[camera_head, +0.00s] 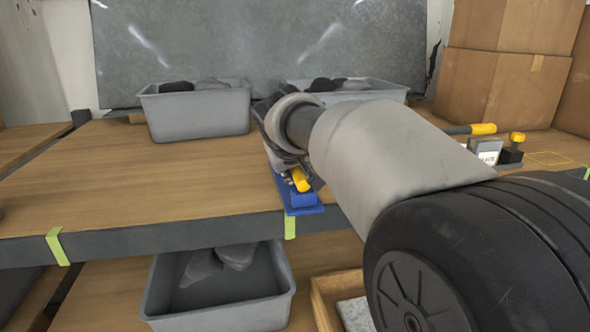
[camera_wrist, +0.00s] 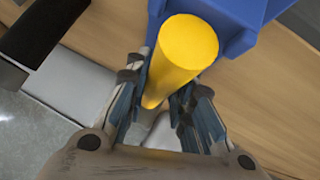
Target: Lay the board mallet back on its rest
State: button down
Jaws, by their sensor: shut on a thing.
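A yellow cylindrical handle (camera_wrist: 182,50), which I take to be the board mallet's, stands between my gripper's fingers (camera_wrist: 165,86) in the wrist view. My gripper is shut on it. In the head view the yellow part (camera_head: 300,179) shows at my gripper (camera_head: 297,177), low at the front edge of the bench. A blue holder (camera_head: 303,201) sits just below it there, and it also shows behind the handle in the wrist view (camera_wrist: 235,18). I cannot tell whether handle and holder touch. The mallet's head cannot be made out, and my arm hides part of this area.
Grey bins (camera_head: 198,112) (camera_head: 350,92) with dark contents stand at the back of the wooden bench (camera_head: 130,185). Another grey bin (camera_head: 220,310) is on the lower shelf. A yellow-ended tool (camera_head: 483,128) and cardboard boxes (camera_head: 505,85) are at the right. The bench's left part is clear.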

jog(key=c, duration=1.3)
grip_release()
jog(key=shift+f, duration=0.1)
jog(key=shift+p+v, duration=0.4)
jog(key=shift+v, duration=3.7)
jog(key=shift+d, duration=0.1)
